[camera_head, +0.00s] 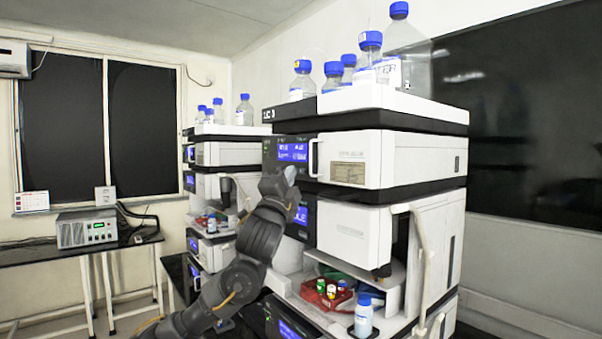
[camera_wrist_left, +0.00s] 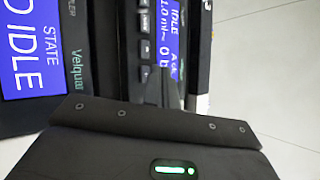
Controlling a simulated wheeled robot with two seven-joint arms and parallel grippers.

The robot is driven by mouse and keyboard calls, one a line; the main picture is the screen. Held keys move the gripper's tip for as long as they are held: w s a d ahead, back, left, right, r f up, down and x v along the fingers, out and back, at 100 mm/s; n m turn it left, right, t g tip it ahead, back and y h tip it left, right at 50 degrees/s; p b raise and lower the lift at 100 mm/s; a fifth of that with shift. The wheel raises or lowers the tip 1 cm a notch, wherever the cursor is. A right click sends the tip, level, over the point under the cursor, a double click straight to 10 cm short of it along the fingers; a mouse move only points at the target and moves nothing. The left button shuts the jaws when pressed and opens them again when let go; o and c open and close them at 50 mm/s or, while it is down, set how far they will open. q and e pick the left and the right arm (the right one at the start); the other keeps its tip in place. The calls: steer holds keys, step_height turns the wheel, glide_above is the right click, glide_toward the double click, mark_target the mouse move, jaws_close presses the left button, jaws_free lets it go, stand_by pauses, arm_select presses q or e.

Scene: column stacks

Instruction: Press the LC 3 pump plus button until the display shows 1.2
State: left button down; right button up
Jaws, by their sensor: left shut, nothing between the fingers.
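The LC 3 stack (camera_head: 365,155) is the near column, with its label at the top left. Its upper front panel has a lit blue display (camera_head: 293,152); the digits are too small to read here. My left gripper (camera_head: 288,176) is shut and empty, in front of the panel just below this display. In the left wrist view, the shut fingers (camera_wrist_left: 165,88) point at a dark panel beside a blue display (camera_wrist_left: 171,40) with "IDLE" and "0 b" partly legible. The fingertips hide part of the panel; contact cannot be told. The plus button cannot be singled out.
Another blue display (camera_wrist_left: 32,48) reads "STATE" and "IDLE" at the left of the wrist view. A white door handle (camera_head: 313,158) sticks out right of the gripper. Blue-capped bottles (camera_head: 370,55) stand on top. A red vial tray (camera_head: 325,293) and another stack (camera_head: 225,153) are nearby.

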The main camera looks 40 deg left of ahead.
arm_select(q)
steer(key=shift+w, duration=0.1)
stand_by(0.7)
steer(key=shift+w+d, duration=0.15)
steer(key=shift+w, duration=0.2)
steer(key=shift+w+d+b, duration=0.1)
steer(key=shift+w+b, duration=0.2)
steer(key=shift+w, duration=0.05)
stand_by(0.7)
steer(key=shift+s, duration=0.1)
steer(key=shift+s+a, duration=0.25)
steer(key=shift+s, duration=0.5)
steer(key=shift+s+a+b, duration=0.1)
steer(key=shift+s+a, duration=0.15)
steer(key=shift+s, duration=0.55)
steer(key=shift+s+a+b, duration=0.1)
steer(key=shift+s+a, duration=0.15)
steer(key=shift+s, duration=0.5)
steer(key=shift+s+a+b, duration=0.1)
steer(key=shift+s+a, duration=0.15)
steer(key=shift+s, duration=0.55)
stand_by(1.0)
